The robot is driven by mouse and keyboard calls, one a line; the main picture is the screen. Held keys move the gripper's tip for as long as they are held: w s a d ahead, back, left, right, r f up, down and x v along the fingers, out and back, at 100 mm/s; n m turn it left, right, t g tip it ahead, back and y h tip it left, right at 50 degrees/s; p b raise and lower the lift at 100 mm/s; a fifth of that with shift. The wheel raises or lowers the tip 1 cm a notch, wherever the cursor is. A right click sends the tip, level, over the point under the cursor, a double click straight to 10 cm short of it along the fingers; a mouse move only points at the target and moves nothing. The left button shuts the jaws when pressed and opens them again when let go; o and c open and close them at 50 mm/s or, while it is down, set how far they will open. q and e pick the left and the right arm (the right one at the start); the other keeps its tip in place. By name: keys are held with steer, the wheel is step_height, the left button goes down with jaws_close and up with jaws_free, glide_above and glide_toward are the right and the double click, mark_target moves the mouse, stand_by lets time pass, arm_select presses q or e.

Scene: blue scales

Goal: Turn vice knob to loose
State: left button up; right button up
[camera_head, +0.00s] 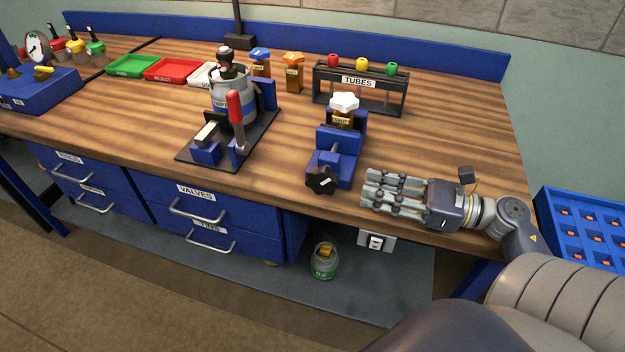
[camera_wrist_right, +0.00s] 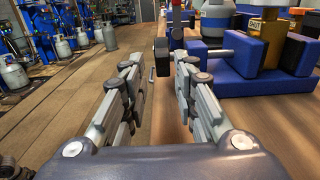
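My right gripper (camera_head: 368,188) is to the right of the knob, fingers pointing left, open and empty. In the right wrist view, the knob (camera_wrist_right: 161,58) shows beyond and between the spread fingertips (camera_wrist_right: 156,72), with the blue vice body (camera_wrist_right: 250,75) to the right. The gripper and knob are apart. My left gripper is not in view.
A clamp stand (camera_head: 262,130) with a grey canister and red handle stands left of the vice. A tubes rack (camera_head: 380,105) is behind it. A blue tray (camera_head: 585,225) is at the right. The wooden bench top (camera_head: 440,140) right of the vice is clear.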

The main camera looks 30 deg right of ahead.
mark_target(322, 178)
steer(key=shift+w+f, duration=0.35)
steer(key=shift+f, duration=0.05)
steer(key=shift+w+a, duration=0.2)
steer(key=shift+w, duration=0.15)
steer(key=x, duration=0.1)
steer(key=p+x, duration=0.1)
steer(key=x, duration=0.1)
steer(key=shift+w+a+r, duration=0.15)
steer(key=shift+a+r, duration=0.2)
steer(key=shift+a, duration=0.1)
steer(key=p+x, duration=0.1)
steer(key=x, duration=0.4)
steer(key=shift+w+f+p, duration=0.15)
steer(key=shift+w+p, duration=0.05)
steer(key=shift+p, duration=0.2)
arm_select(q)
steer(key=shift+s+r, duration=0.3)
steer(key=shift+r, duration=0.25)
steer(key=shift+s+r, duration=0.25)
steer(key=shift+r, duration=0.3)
arm_select(e)
steer(key=shift+w+a+f, duration=0.1)
steer(key=shift+w+a, duration=0.15)
steer(key=shift+a, duration=0.05)
steer(key=shift+c, duration=0.3)
jaws_close()
